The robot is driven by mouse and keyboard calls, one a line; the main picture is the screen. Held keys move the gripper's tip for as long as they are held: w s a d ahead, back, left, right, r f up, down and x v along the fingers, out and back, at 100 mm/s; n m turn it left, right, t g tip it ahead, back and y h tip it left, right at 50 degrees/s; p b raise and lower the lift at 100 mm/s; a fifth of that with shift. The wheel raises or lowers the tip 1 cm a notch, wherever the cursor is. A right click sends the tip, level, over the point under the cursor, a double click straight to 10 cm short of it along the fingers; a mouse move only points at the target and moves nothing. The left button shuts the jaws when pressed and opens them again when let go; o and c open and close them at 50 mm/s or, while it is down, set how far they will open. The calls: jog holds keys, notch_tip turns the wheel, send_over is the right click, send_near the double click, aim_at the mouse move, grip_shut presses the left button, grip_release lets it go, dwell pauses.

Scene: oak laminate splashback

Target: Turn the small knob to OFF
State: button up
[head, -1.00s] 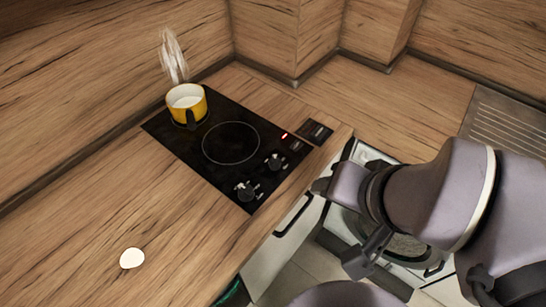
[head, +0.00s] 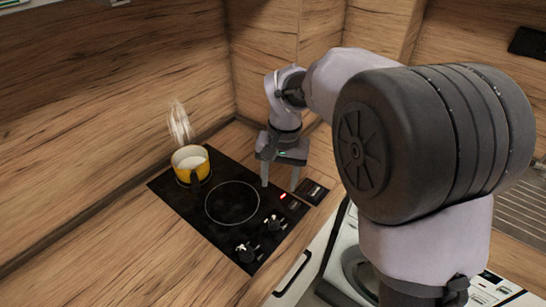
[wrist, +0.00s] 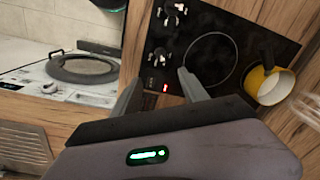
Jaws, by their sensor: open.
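Two dark knobs with pale marks sit on the black hob (head: 215,244). The one closer to the red light (head: 274,222) looks slightly smaller, and it also shows in the wrist view (wrist: 157,57). The other knob (head: 246,252) is nearer the hob's front left corner and is at the top in the wrist view (wrist: 172,14). Their labels are too small to read. My gripper (head: 281,180) is open and empty, pointing down over the hob's right side near the red light (head: 283,196), apart from both knobs. Its fingers show in the wrist view (wrist: 160,80).
A yellow pot (head: 184,161) with white contents steams on the hob's back left. A white appliance (wrist: 60,80) stands below the counter. The wooden counter at left (head: 130,240) is clear.

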aim_at(275, 219)
jog(key=f+b, duration=0.2)
jog(key=f, duration=0.4)
jog(key=f+b, duration=0.2)
jog(key=f, duration=0.4)
jog(key=a+f+b, duration=0.1)
jog(key=f+b, duration=0.1)
jog(key=f, duration=0.4)
jog(key=shift+w+f, duration=0.15)
jog(key=shift+w, duration=0.1)
grip_shut()
